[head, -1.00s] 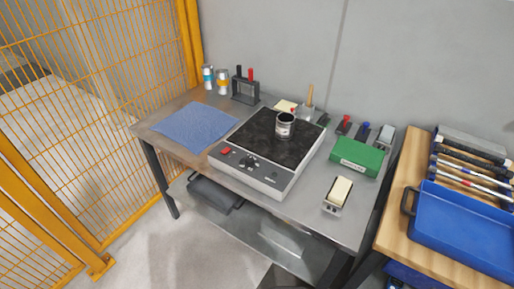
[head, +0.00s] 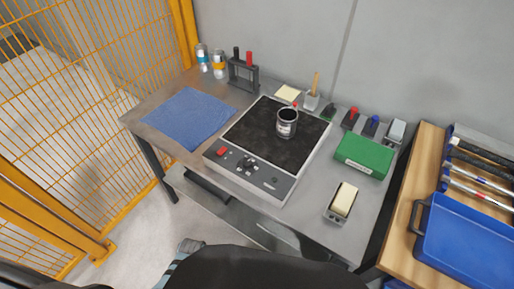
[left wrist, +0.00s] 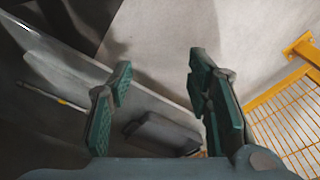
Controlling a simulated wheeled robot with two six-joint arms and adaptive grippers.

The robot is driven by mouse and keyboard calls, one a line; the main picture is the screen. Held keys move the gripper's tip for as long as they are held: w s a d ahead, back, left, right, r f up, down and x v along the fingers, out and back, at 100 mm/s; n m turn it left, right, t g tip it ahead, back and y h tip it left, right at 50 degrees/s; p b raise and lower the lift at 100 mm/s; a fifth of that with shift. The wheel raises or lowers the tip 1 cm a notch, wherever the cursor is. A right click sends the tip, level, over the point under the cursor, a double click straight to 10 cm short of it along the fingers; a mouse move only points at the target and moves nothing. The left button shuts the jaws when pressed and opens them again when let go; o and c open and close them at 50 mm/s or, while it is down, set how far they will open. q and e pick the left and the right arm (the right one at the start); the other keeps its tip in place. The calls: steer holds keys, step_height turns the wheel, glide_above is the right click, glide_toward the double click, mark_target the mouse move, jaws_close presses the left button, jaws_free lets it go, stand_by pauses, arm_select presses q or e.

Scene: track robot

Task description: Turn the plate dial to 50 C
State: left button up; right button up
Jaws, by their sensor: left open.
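My right gripper is not in view.
A blue cloth (head: 188,118) lies left of the plate. A green box (head: 364,155) and a sponge in a holder (head: 342,201) are on the right. Bottles and a rack (head: 243,74) stand behind. A yellow mesh fence (head: 70,90) closes the left side.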

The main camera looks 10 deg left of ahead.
arm_select(q)
steer(key=w+d+r+n+p, duration=0.2)
steer(key=w+r, duration=0.8)
steer(key=r, duration=0.4)
arm_select(e)
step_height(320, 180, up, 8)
steer(key=p, duration=0.4)
arm_select(q)
step_height(320, 180, up, 29)
steer(key=n+b, duration=0.1)
steer(key=n, duration=0.5)
glide_above(247, 163)
steer(key=shift+g+h, duration=0.4)
step_height(247, 163, down, 14)
steer(key=b, duration=0.3)
steer(key=shift+f, duration=0.15)
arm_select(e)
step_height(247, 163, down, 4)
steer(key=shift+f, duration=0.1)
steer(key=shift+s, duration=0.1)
arm_select(q)
jaws_close()
